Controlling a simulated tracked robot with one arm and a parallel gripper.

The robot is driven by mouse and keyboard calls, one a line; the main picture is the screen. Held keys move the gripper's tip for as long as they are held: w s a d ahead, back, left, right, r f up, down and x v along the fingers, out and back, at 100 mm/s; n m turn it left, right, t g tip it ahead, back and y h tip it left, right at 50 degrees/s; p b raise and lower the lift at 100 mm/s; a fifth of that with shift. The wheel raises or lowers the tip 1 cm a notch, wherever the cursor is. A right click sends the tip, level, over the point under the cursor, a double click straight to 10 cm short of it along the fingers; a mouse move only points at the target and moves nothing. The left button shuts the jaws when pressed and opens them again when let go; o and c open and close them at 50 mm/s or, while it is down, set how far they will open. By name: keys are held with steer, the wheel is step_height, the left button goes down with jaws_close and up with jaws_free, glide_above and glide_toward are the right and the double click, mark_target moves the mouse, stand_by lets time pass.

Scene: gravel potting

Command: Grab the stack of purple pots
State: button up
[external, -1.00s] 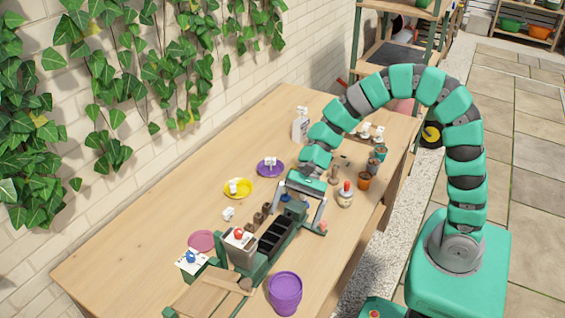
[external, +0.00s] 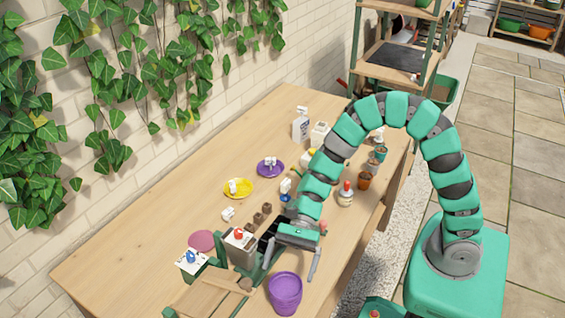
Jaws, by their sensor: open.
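The stack of purple pots (external: 285,294) stands upright on the wooden table near its front edge, at the bottom middle of the external view. Several rims show nested together at its top. My gripper (external: 290,268) is open and empty, pointing down. Its two fingers are spread just beyond and above the pots' rim in the picture, one toward the left and one toward the right. I cannot tell its exact height over the pots or whether it touches them.
A grey bin (external: 240,250) with a red-knobbed top stands left of the pots, beside a black tray (external: 268,232) partly hidden by my gripper. Purple (external: 262,174) and yellow (external: 246,194) saucers lie farther back. A red-topped bottle (external: 346,196) stands to the right.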

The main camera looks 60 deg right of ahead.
mark_target(280, 302)
steer(key=x, duration=0.4)
steer(key=shift+s+a+f+b, duration=0.1)
steer(key=shift+s+f+b, duration=0.05)
steer(key=shift+s+b, duration=0.25)
steer(key=shift+a+f, duration=0.2)
steer(key=shift+a, duration=0.35)
steer(key=shift+c, duration=0.3)
steer(key=c, duration=1.3)
